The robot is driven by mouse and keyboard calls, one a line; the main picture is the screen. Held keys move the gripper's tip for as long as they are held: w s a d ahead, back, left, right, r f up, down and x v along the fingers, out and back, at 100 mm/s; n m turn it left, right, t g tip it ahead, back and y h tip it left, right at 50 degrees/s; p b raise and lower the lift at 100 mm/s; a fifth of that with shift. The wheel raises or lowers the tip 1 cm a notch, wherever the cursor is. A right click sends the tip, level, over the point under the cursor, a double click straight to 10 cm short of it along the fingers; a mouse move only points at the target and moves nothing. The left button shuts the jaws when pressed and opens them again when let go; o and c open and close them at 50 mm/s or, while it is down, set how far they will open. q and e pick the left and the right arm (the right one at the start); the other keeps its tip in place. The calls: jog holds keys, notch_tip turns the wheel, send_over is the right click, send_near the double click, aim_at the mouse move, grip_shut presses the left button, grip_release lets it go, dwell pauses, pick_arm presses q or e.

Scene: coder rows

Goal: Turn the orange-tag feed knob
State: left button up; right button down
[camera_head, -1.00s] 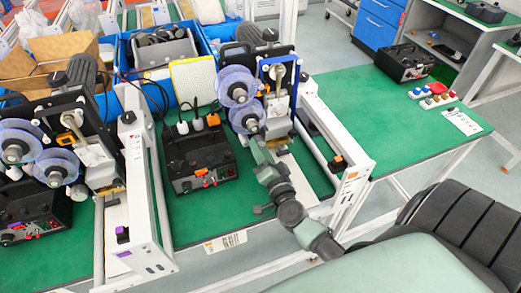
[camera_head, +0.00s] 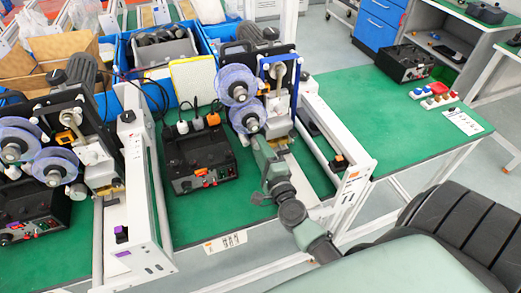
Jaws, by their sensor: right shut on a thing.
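The right-hand machine (camera_head: 278,75) carries two clear violet reels, the lower reel (camera_head: 248,117) sitting in front of my right arm's tip. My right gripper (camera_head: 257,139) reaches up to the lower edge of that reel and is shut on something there. The feed knob appears to be hidden behind the gripper, and its turn angle cannot be seen. An orange tag (camera_head: 352,175) marks the end of this machine's white frame. My left gripper is not in view.
A similar machine (camera_head: 80,85) with violet reels stands at the left, its frame bearing a purple tag (camera_head: 124,254). White rails (camera_head: 325,120) flank my right arm. The green table (camera_head: 400,130) is mostly clear at the right, with small coloured buttons (camera_head: 437,97) on it.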

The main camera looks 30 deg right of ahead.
jog(key=shift+f+m, duration=0.1)
jog(key=shift+m, duration=0.5)
jog(key=c, duration=0.9)
grip_release()
jog(key=b+v, duration=0.2)
jog(key=v, duration=0.6)
